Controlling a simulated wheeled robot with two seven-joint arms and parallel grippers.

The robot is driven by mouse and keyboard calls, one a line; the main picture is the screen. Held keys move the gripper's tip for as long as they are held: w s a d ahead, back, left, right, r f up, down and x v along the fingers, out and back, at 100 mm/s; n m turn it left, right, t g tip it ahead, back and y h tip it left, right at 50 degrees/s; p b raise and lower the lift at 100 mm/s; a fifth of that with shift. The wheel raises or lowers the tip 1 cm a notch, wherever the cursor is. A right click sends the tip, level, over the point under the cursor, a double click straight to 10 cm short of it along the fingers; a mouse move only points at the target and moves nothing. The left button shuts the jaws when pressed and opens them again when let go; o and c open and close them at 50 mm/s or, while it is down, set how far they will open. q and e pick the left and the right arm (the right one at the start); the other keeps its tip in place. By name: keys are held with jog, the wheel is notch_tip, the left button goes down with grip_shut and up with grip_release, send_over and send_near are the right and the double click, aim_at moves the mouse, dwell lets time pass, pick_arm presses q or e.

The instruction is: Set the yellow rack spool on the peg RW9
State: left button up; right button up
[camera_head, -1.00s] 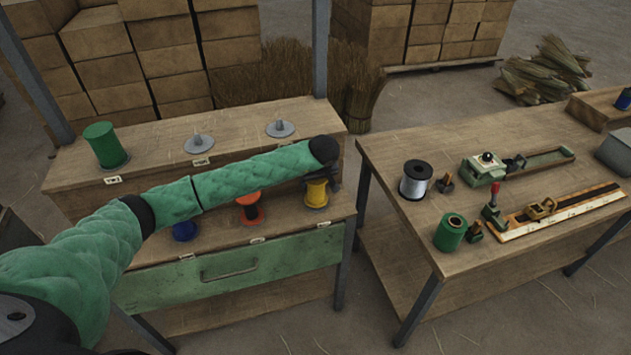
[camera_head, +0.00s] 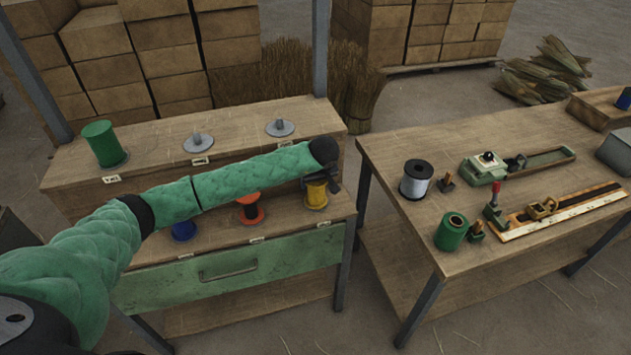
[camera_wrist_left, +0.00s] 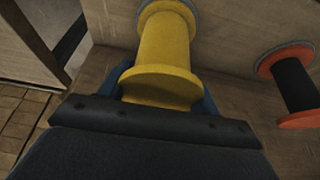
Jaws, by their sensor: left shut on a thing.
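The yellow rack spool (camera_head: 316,195) stands at the right end of the rack's lower shelf. My left gripper (camera_head: 318,181) reaches it from above and is shut on it. In the left wrist view the spool (camera_wrist_left: 165,55) sits between the fingers, with its near flange against the dark gripper body. Two bare pegs with grey discs stand on the upper shelf, a left one (camera_head: 198,142) and a right one (camera_head: 279,127). Small white labels sit on the shelf edge below; I cannot read which is RW9. My right gripper is not in view.
The lower shelf also holds an orange and black spool (camera_head: 250,208) and a blue spool (camera_head: 184,230). A green spool (camera_head: 103,143) stands at the upper shelf's left end. A workbench (camera_head: 400,240) with spools and tools stands to the right.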

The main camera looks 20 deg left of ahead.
pick_arm(q)
jog(key=shift+f, duration=0.15)
jog(key=o, duration=0.7)
jog(key=shift+o, duration=0.2)
jog(key=shift+p+v, duration=1.35)
jog(key=shift+v, duration=4.15)
